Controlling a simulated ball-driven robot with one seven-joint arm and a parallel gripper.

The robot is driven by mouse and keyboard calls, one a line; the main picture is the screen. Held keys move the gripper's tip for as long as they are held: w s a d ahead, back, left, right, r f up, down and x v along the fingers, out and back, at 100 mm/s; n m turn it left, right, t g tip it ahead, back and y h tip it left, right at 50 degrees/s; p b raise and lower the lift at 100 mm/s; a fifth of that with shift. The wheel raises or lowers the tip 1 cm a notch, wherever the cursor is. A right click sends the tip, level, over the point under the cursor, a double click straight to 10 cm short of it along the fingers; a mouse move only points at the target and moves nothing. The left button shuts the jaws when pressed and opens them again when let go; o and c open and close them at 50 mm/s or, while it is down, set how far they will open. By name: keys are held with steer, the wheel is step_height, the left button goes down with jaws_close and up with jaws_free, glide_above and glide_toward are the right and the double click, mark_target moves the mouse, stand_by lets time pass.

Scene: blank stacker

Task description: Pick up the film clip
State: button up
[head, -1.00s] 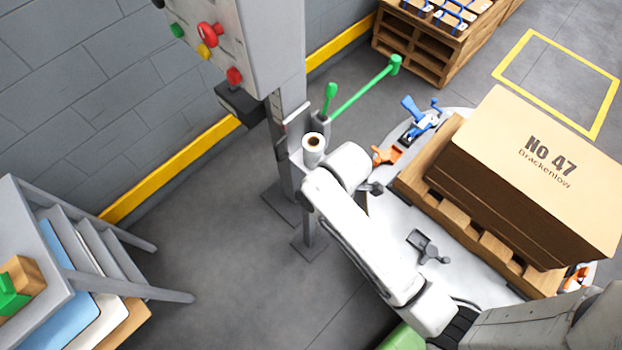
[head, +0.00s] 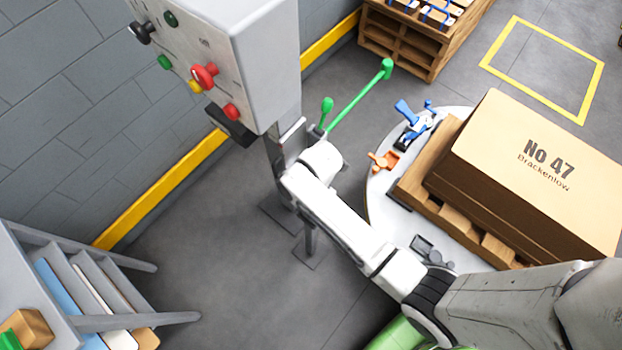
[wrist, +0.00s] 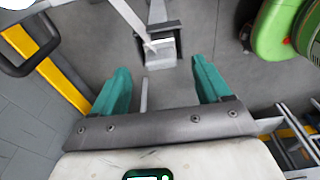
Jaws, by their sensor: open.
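I cannot tell for sure which thing is the film clip. Clamp-like pieces lie on the round pale turntable (head: 378,205): an orange one (head: 384,161), a blue one (head: 412,118) and a dark grey one (head: 424,246), partly hidden by my arm. In the wrist view my gripper (wrist: 162,75) is open, its two teal fingers wide apart with nothing held. Grey floor and a post foot (wrist: 160,52) show beyond and between the fingers. In the head view my arm's end is beside the control post, and its fingers are hidden.
A grey control box (head: 225,60) with coloured buttons hangs over the post, close to my arm. A green-ended rod (head: 358,97) slants behind. A large carton (head: 535,165) sits on a pallet at right. A grey rack (head: 130,322) stands at lower left. Floor between is clear.

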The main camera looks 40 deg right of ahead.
steer(key=shift+s+a+f, duration=0.1)
steer(key=shift+a+f, duration=0.05)
steer(key=shift+f, duration=0.95)
steer(key=shift+a+f, duration=0.1)
steer(key=shift+f, duration=1)
steer(key=c, duration=1.2)
steer(key=shift+r, duration=0.15)
